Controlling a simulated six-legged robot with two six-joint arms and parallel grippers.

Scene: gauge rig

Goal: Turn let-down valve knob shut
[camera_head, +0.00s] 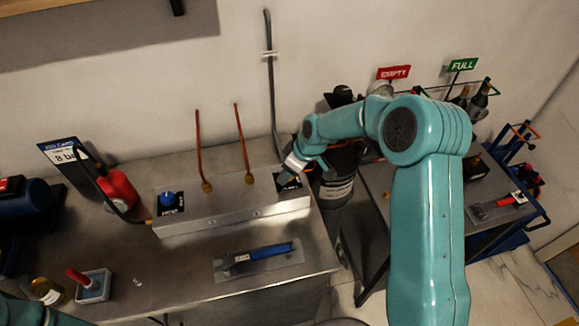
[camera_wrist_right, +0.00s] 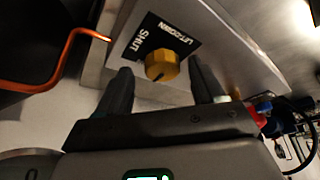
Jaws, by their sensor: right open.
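The let-down valve knob (camera_wrist_right: 162,65) is yellow and round, on a black label plate (camera_wrist_right: 160,45) reading LETDOWN and SHUT in the right wrist view. A dark mark shows on the knob's lower side. My right gripper (camera_wrist_right: 161,68) is open, with one finger on each side of the knob and a visible gap to each. In the head view, the right wrist reaches the right end of the metal valve box (camera_head: 235,217) and hides the knob. My left gripper is out of view.
A blue knob (camera_head: 167,197) sits at the box's left end, beside a red object (camera_head: 117,189). Copper pipes (camera_head: 243,145) rise behind the box. A blue-handled tool (camera_head: 263,252) lies in front. EMPTY (camera_head: 394,73) and FULL (camera_head: 462,65) signs stand at the right.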

